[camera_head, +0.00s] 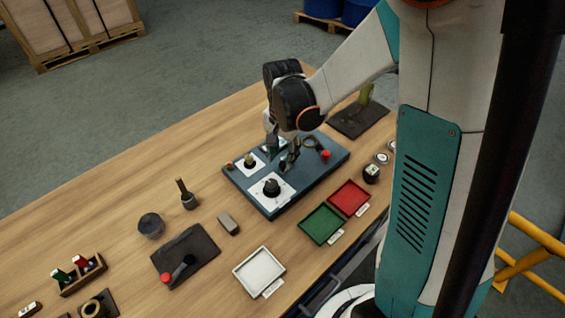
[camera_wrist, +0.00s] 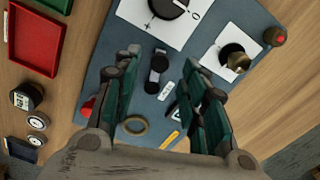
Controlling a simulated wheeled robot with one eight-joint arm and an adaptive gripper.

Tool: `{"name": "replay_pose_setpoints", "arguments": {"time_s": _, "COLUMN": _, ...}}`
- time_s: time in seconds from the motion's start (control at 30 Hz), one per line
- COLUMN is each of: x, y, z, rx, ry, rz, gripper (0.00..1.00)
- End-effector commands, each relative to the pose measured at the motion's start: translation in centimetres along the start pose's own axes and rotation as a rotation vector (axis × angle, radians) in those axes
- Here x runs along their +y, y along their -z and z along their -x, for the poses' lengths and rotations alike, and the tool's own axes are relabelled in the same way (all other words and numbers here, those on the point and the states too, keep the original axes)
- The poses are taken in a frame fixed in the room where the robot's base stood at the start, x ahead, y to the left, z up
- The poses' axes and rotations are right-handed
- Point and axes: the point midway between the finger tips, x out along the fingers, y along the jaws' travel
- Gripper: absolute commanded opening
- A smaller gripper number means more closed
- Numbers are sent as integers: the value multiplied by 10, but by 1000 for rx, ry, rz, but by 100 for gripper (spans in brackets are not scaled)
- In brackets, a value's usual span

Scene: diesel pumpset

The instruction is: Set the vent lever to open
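My gripper (camera_head: 282,152) is over the blue-grey panel (camera_head: 310,172), pointing down. In the wrist view my gripper (camera_wrist: 162,62) is open, its two dark green fingers apart. A small black lever-like part (camera_wrist: 157,70) on the panel shows between the fingers, with no visible contact. Small labels beside it are too small to read, so I cannot confirm which control is the vent lever. A red knob (camera_head: 325,154) is at the panel's right side; in the wrist view it is partly hidden by the left finger. A brass ring (camera_wrist: 136,125) lies near it.
The panel also bears a black dial (camera_head: 271,187) and a brass-topped knob (camera_head: 249,162), each on a white plate. Green (camera_head: 322,224) and red (camera_head: 348,198) trays stand in front. A dark plate with a red-knobbed lever (camera_head: 166,277) is at the lower left.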

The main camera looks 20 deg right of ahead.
Motion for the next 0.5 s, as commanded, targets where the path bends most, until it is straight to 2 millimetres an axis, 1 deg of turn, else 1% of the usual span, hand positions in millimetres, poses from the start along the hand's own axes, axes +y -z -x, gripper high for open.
{"name": "replay_pose_setpoints", "arguments": {"time_s": 0.03, "x": 0, "y": 0, "z": -9, "rx": 0, "ry": 0, "rz": 0, "gripper": 40}}
{"name": "replay_pose_setpoints", "arguments": {"time_s": 0.2, "x": 0, "y": 0, "z": -23, "rx": 0, "ry": 0, "rz": 0, "gripper": 40}}
{"name": "replay_pose_setpoints", "arguments": {"time_s": 0.5, "x": 0, "y": 0, "z": -27, "rx": 0, "ry": 0, "rz": 0, "gripper": 40}}
